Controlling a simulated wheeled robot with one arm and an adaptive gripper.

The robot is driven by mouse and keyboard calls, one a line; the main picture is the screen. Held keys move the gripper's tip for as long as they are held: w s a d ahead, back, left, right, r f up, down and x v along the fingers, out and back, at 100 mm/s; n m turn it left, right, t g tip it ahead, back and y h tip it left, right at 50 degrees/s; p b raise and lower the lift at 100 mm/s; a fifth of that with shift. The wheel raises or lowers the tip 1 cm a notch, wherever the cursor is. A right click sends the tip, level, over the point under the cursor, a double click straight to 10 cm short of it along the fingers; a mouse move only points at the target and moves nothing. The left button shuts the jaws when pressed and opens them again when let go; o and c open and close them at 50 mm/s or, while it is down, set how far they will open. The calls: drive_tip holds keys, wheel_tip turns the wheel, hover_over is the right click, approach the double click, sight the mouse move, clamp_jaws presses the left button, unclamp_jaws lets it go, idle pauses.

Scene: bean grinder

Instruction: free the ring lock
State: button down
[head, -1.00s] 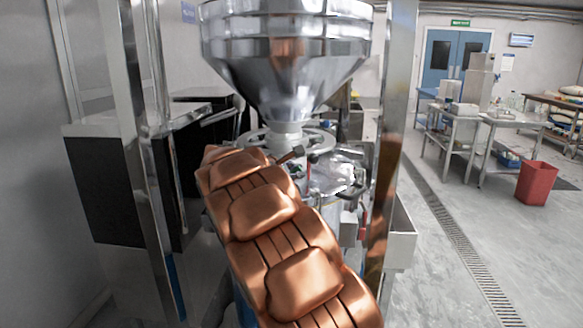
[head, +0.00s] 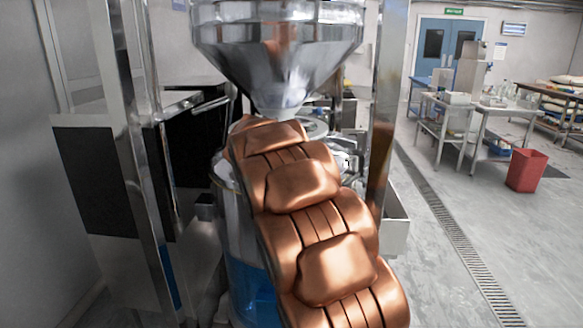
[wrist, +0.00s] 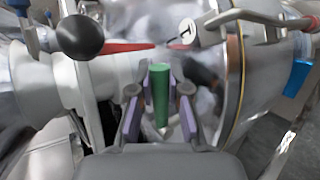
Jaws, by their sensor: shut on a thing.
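In the wrist view my gripper (wrist: 160,98) has its purple-padded fingers closed on an upright green handle (wrist: 160,78). The handle's lower end is between the pads. It stands in front of shiny grinder metalwork, and its join to the ring lock cannot be made out. A pale ring-like collar (wrist: 92,88) lies to its left. In the head view the steel hopper (head: 278,45) stands above the grinder body (head: 238,215). My copper-coloured arm covers the area below the hopper, so gripper and handle are hidden there.
A black ball knob (wrist: 80,37) is close at the upper left of the wrist view, with a bent metal bar (wrist: 250,17) at the upper right. Steel posts (head: 385,130) flank the grinder. A red bin (head: 526,171) stands on open floor at right.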

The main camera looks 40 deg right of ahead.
drive_tip(key=c, duration=1.4)
unclamp_jaws()
drive_tip(key=shift+a+r, duration=0.1)
drive_tip(key=v, duration=1.1)
drive_tip(key=shift+s+a+r, duration=0.1)
drive_tip(key=shift+s+a, duration=0.1)
drive_tip(key=shift+a, duration=0.15)
drive_tip(key=s+a+f+m+g+y+p, duration=0.2)
drive_tip(key=s+a+f, duration=0.3)
drive_tip(key=s, duration=0.8)
drive_tip(key=s+a+f+m+g+y+p, duration=0.3)
drive_tip(key=s+a+f+m+y, duration=0.1)
drive_tip(key=s+a, duration=0.6)
drive_tip(key=s+a+f+m+g+y+p, duration=0.2)
drive_tip(key=s+a+f, duration=0.3)
drive_tip(key=s, duration=1.2)
drive_tip(key=shift+a+f+m+g+y, duration=0.2)
drive_tip(key=shift+a+m+y, duration=0.2)
drive_tip(key=shift+a, duration=0.35)
drive_tip(key=shift+a+f+m+g+y, duration=0.2)
drive_tip(key=shift+a+m+y, duration=0.2)
drive_tip(key=shift+a, duration=0.3)
